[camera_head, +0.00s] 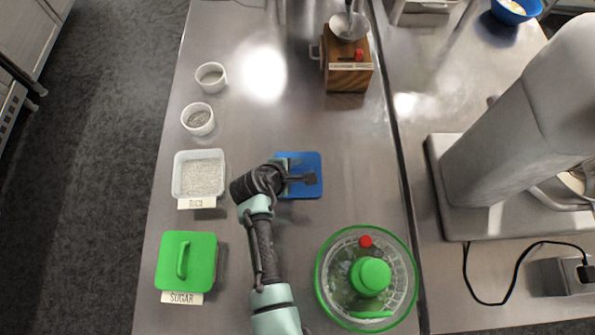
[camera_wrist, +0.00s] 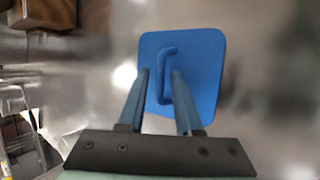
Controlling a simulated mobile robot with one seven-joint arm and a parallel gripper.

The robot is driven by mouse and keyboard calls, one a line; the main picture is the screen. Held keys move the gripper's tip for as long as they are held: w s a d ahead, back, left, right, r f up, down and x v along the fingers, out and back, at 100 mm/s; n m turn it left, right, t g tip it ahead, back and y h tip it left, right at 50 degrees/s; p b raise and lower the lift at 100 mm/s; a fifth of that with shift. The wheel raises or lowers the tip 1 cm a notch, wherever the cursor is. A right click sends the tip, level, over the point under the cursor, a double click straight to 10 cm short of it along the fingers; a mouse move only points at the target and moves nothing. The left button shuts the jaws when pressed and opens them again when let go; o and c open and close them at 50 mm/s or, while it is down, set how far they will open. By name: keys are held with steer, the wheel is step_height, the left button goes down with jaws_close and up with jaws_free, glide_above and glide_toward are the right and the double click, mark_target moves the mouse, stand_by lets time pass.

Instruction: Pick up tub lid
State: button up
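The blue tub lid (camera_head: 310,162) lies flat on the steel counter, partly covered by my gripper in the head view. In the wrist view the lid (camera_wrist: 207,50) is a rounded square with a raised blue bar handle (camera_wrist: 166,52). My gripper (camera_head: 312,179) is over the lid. In the wrist view its two fingers (camera_wrist: 160,72) are apart, with the handle showing between them and a gap on each side. I cannot tell how far above the lid the fingertips are.
An open rice tub (camera_head: 200,178) and a green-lidded sugar tub (camera_head: 200,262) stand on the left, with two white ramekins (camera_head: 211,77) (camera_head: 198,119) behind. A green-rimmed spinner bowl (camera_head: 323,275) is at front right, a wooden grinder (camera_head: 347,70) at the back.

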jaws_close()
